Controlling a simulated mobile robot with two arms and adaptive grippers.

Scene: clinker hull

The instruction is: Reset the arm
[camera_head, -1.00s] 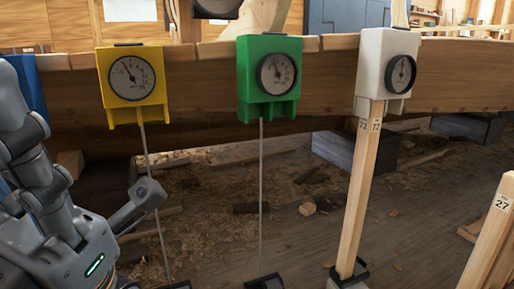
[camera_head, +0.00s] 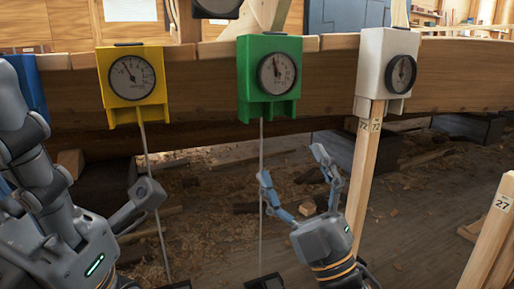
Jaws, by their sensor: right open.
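My right gripper (camera_head: 292,184) has its two fingers spread and empty. It points up in the lower middle, between the rod under the green gauge box (camera_head: 247,80) and the wooden post marked 72 (camera_head: 361,185). The post stands upright under the white gauge box (camera_head: 368,60), and its foot is hidden behind my right arm. At the left, my left arm shows with part of its gripper (camera_head: 142,194) near the rod under the yellow gauge box (camera_head: 115,88). Whether its jaws are open is unclear.
The gauge boxes hang along the wooden hull plank (camera_head: 450,75). A blue box (camera_head: 31,85) is partly hidden at the left edge. A post marked 27 (camera_head: 489,235) leans at the lower right. Wood scraps and shavings lie on the floor.

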